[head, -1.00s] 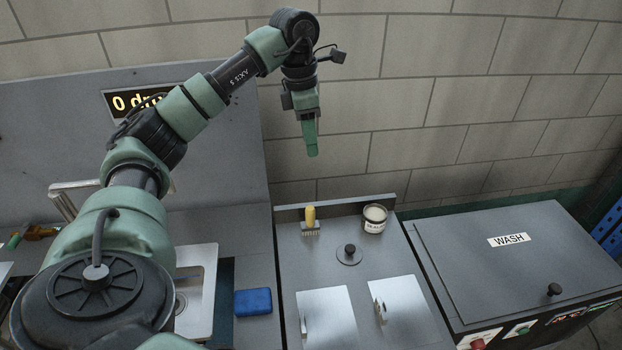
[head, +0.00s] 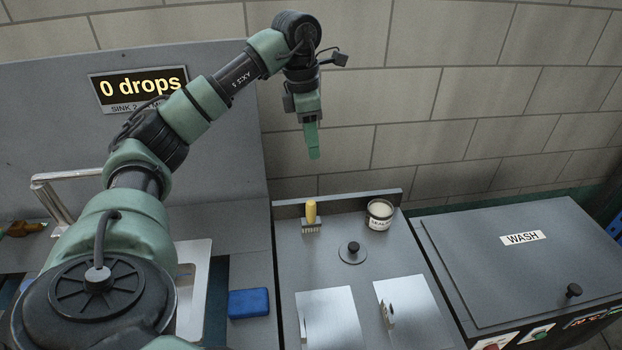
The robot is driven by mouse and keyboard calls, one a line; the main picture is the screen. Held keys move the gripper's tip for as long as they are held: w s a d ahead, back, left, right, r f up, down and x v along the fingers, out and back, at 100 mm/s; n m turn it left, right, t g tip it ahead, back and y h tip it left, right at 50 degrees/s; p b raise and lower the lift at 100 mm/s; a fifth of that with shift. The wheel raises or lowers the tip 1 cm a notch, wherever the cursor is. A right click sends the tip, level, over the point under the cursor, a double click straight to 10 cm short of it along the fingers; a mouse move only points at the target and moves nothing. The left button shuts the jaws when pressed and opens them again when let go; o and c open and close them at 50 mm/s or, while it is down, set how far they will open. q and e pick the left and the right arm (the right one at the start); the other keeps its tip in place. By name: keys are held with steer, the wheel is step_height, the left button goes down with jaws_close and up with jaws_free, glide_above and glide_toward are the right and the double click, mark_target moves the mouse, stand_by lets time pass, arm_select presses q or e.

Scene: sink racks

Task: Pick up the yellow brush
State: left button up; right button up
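The yellow brush (head: 311,213) stands upright on the grey metal counter, its yellow handle up and its pale bristles down, close to the raised back edge. My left gripper (head: 314,156) points down above and behind it in the picture, clear of the brush, with nothing visible in it. Its green fingers show as one narrow shape from this side, so I cannot tell whether they are open or shut. My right gripper is not in view.
A labelled jar (head: 379,215) stands right of the brush. A round lid with a black knob (head: 353,248) lies in front. A blue sponge-like block (head: 249,303) is at left. A WASH box (head: 520,262) stands at right. A sign (head: 140,87) reads "0 drops".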

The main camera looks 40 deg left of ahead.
arm_select(q)
steer(key=b, duration=1.4)
glide_above(312, 217)
steer(key=w+a, duration=0.1)
step_height(312, 217, down, 15)
steer(key=shift+w+a+f, duration=0.15)
steer(key=shift+f+b, duration=0.45)
steer(key=shift+b, duration=0.1)
steer(key=f, duration=0.6)
steer(key=shift+s+f, duration=0.2)
steer(key=shift+f, duration=0.15)
steer(key=shift+w+d+f, duration=0.1)
steer(key=shift+d+f, duration=0.1)
steer(key=shift+f, duration=0.35)
jaws_close()
